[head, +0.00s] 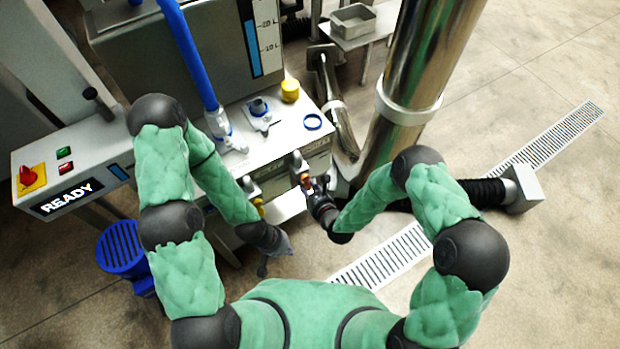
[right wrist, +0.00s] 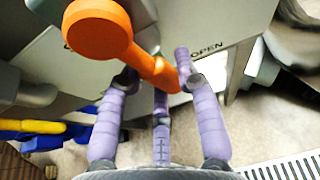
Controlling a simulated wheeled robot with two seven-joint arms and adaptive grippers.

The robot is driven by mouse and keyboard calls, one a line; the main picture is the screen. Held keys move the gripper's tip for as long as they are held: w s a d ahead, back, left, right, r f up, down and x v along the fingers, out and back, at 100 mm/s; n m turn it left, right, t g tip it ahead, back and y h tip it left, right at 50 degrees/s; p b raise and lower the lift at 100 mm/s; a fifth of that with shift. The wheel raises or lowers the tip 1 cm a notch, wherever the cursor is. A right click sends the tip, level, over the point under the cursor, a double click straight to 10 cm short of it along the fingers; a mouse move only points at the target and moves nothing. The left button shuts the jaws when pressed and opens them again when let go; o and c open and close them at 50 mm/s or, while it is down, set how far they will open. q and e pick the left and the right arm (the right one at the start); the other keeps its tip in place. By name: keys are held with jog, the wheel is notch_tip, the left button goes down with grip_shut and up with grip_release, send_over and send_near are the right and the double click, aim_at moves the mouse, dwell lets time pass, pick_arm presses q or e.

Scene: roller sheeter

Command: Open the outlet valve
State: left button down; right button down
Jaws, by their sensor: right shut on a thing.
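The outlet valve's orange handle (right wrist: 98,24) fills the upper part of the right wrist view. Its narrow end points down and right, near the word OPEN on the pale panel; the other end of the label is mostly hidden. In the head view the orange handle (head: 305,181) is small, on the machine's front. My right gripper (head: 319,196) is shut on the handle's narrow end, with purple fingers (right wrist: 158,80) around it in the wrist view. My left gripper (head: 275,256) is empty and hangs lower, apart from the machine, its fingers spread.
A second valve with a yellow handle (head: 258,206) sits left of the orange one. A thick steel column (head: 410,80) stands to the right. A control box with a READY display (head: 68,198) and a blue motor (head: 122,250) are at left. A floor drain (head: 385,257) runs below right.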

jog(key=shift+s+a+m+g, duration=0.3)
jog(key=shift+s+a+m, duration=0.05)
jog(key=shift+m, duration=0.15)
jog(key=shift+y, duration=0.3)
jog(key=c, duration=0.9)
grip_release()
jog(key=shift+o, duration=0.2)
jog(key=v, duration=1.2)
jog(key=shift+f, duration=0.1)
